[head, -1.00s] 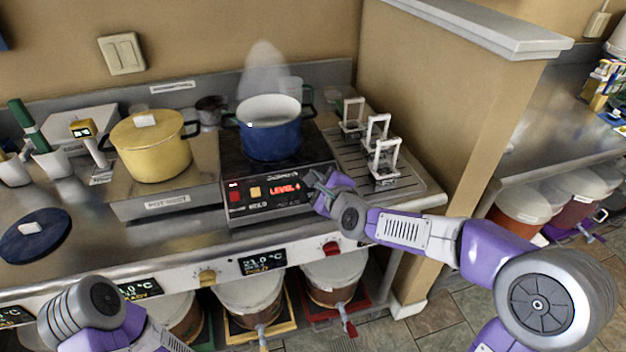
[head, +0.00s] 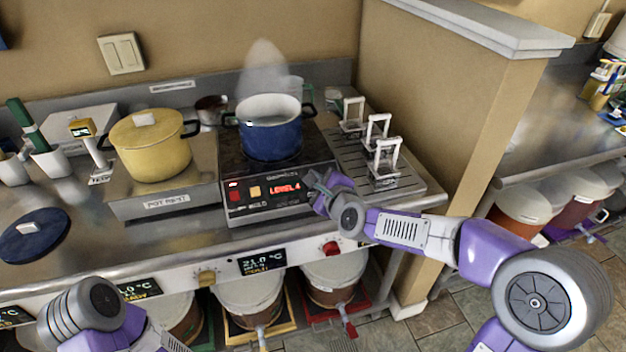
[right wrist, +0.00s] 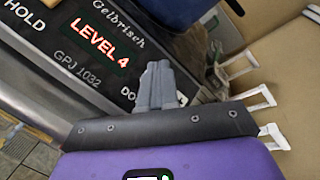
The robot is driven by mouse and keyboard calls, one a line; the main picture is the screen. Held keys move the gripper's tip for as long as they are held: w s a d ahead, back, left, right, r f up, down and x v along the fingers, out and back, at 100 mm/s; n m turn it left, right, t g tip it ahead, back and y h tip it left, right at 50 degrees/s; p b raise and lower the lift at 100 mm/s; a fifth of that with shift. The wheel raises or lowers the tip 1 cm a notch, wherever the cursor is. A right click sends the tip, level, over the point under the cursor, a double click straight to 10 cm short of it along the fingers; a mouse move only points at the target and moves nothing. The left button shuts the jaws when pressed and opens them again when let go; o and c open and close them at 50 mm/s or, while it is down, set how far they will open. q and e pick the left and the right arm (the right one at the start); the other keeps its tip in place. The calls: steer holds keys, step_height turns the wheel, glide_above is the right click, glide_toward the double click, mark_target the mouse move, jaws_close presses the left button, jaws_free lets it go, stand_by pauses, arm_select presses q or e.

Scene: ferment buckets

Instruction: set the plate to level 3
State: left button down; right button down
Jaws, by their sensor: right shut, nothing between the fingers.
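The hot plate (head: 235,165) stands on the counter with a blue pot (head: 270,135) on it, and steam rises from the pot. Its front panel has a red button (head: 234,196), a yellow button (head: 255,191) and a red display (head: 285,189) reading LEVEL 4. The display also reads LEVEL 4 in the right wrist view (right wrist: 100,43). My right gripper (head: 316,184) is shut and empty at the right end of the panel. In the right wrist view its fingers (right wrist: 158,72) hide part of the panel near a label starting "DO". My left arm shows at lower left, its gripper out of view.
A yellow pot (head: 150,150) sits on the pot rest (head: 165,201) to the left. A drip tray (head: 405,190) with several white-framed stands is at the right, beside a partition wall (head: 450,120). A blue lid (head: 32,234) lies at far left.

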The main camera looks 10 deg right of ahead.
steer(key=shift+w+f, duration=0.2)
steer(key=shift+f, duration=0.15)
stand_by(0.7)
stand_by(0.4)
steer(key=shift+s+r, duration=0.4)
steer(key=shift+r, duration=0.3)
steer(key=shift+r, duration=0.15)
steer(key=r, duration=0.1)
steer(key=s+r+p, duration=0.1)
steer(key=s+r, duration=0.1)
steer(key=r, duration=0.1)
steer(key=shift+s, duration=0.25)
